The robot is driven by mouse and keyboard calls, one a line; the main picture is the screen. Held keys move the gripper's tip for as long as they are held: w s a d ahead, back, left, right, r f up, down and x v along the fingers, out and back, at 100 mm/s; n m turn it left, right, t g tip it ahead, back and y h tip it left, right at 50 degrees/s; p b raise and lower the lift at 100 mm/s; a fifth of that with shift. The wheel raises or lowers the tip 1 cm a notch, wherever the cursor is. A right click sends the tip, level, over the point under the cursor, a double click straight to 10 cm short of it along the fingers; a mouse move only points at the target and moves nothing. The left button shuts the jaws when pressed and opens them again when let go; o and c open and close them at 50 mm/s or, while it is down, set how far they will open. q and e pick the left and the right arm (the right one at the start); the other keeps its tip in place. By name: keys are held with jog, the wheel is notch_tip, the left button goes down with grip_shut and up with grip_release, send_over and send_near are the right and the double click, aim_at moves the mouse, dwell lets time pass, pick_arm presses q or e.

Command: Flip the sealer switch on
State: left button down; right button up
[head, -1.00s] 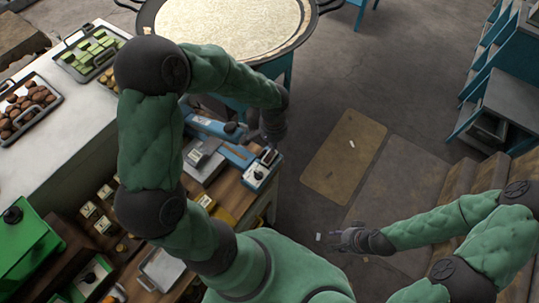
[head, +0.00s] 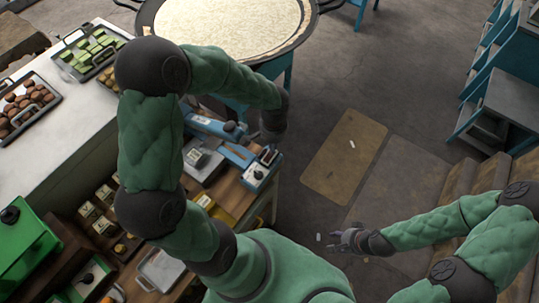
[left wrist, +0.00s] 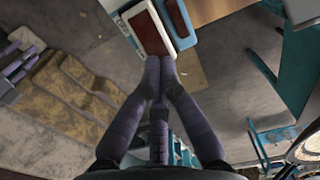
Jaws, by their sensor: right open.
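The sealer (head: 257,172) is a long blue device with a white control end and a dark knob, on the wooden bench at centre left. In the left wrist view, a red-brown switch (left wrist: 147,28) in a white frame shows large at the top. My left gripper (head: 268,138) is just above the control end. In the left wrist view its fingertips (left wrist: 160,62) are together, empty, and overlap the switch's lower edge; I cannot tell whether they touch it. My right gripper (head: 338,240) is open and empty, low at the right, far from the sealer.
A grey scale-like device (head: 203,163) stands left of the sealer. A metal tray (head: 160,268) and small packs lie on the bench nearer me. A large round pan (head: 232,22) stands behind. The floor to the right is mostly clear.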

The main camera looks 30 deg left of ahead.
pick_arm(q)
jog(key=shift+f+b, duration=0.75)
jog(key=shift+f, duration=0.2)
dwell(0.5)
jog(key=shift+r+p, duration=2.55)
jog(key=shift+r, duration=1.05)
jog(key=shift+f, duration=0.1)
